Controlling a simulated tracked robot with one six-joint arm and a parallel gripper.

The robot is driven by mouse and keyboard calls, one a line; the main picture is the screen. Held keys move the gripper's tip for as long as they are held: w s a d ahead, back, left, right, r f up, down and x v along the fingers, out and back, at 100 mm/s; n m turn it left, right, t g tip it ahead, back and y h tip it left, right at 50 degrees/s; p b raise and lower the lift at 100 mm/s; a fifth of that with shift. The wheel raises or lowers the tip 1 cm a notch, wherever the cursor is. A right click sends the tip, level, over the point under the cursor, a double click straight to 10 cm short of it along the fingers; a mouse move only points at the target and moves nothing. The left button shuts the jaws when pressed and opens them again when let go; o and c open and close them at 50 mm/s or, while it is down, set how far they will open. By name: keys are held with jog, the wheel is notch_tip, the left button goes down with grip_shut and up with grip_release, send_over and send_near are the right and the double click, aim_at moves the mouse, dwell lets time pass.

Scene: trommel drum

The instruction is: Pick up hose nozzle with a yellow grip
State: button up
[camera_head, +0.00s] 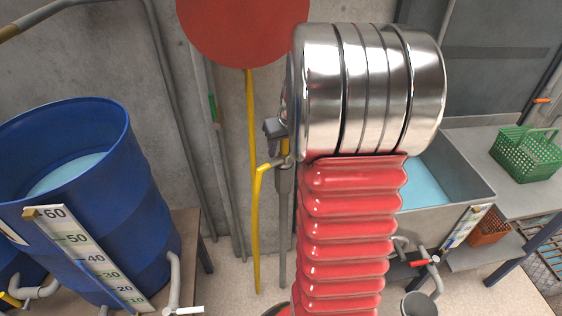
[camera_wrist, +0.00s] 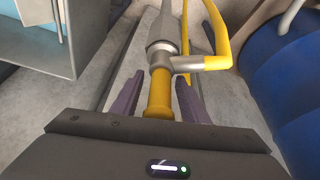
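The hose nozzle has a yellow grip (camera_wrist: 159,96) and a grey metal body (camera_wrist: 162,50); a yellow hose (camera_wrist: 222,45) joins its side fitting. In the wrist view the grip stands between the two dark purple fingers of my gripper (camera_wrist: 158,98). The fingers are apart, with a visible gap on the grip's left and a narrower one on its right. In the head view the nozzle (camera_head: 284,182) hangs upright near the concrete wall. My gripper (camera_head: 274,128) is at its upper part there, partly hidden behind my arm.
A red disc (camera_head: 245,28) hangs above, with the yellow hose running down. A blue barrel (camera_head: 150,185) with a scale stands left. A grey sink (camera_head: 465,180) and a green basket (camera_head: 525,155) are at right. Wall pipes run behind the nozzle.

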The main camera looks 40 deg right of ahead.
grip_shut()
jog(key=shift+r, duration=0.15)
dwell(0.4)
notch_tip(320, 180, up, 18)
dwell(0.4)
dwell(0.5)
